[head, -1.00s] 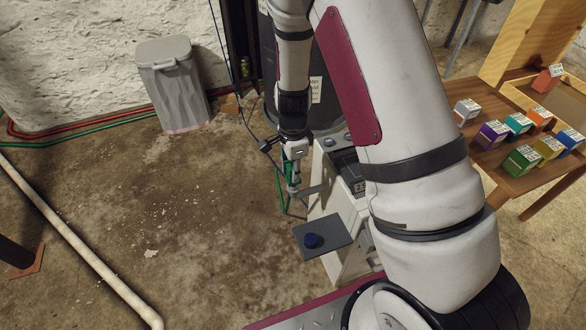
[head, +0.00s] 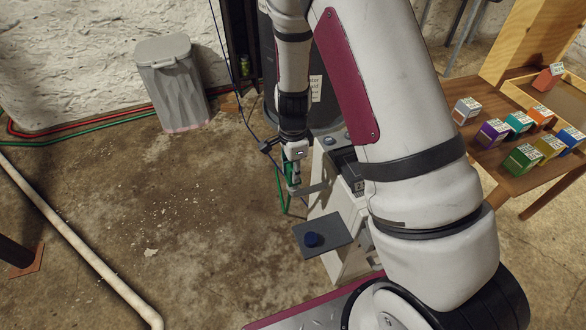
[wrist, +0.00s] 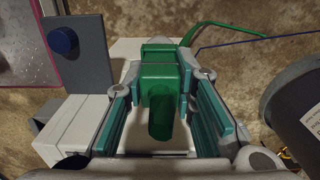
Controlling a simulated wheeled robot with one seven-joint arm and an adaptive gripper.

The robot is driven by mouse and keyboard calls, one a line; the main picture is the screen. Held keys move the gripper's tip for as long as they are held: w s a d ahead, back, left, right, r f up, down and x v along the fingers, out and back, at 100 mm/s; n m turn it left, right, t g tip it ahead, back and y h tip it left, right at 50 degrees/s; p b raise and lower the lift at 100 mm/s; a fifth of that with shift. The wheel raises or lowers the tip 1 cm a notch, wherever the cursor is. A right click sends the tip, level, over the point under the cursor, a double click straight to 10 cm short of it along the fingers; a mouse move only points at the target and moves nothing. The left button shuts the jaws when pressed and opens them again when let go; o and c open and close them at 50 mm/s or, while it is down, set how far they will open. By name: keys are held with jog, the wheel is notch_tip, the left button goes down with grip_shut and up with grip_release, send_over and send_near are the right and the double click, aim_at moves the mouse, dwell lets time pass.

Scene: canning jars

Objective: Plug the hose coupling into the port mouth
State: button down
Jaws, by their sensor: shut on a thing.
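The green hose coupling (wrist: 161,88) is a blocky piece with a rounded end, held between the teal-padded fingers of my gripper (wrist: 163,77) in the wrist view. In the head view my gripper (head: 294,181) points down beside the white machine (head: 345,215), near a grey bracket (head: 316,187) on its left side. My fingers mostly hide the coupling there. A green hose (wrist: 240,28) runs off to the upper right in the wrist view. I cannot make out the port mouth, nor whether the coupling touches it.
A grey shelf (head: 330,233) with a blue knob (head: 311,240) juts from the machine below my gripper. A dark barrel (head: 328,112) stands close behind. A table (head: 480,165) with several small boxes is at right. The floor to the left is mostly open.

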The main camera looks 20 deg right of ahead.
jog(key=shift+f+b, duration=0.5)
jog(key=shift+f, duration=0.3)
jog(key=c, duration=1.6)
grip_release()
jog(key=o, duration=0.6)
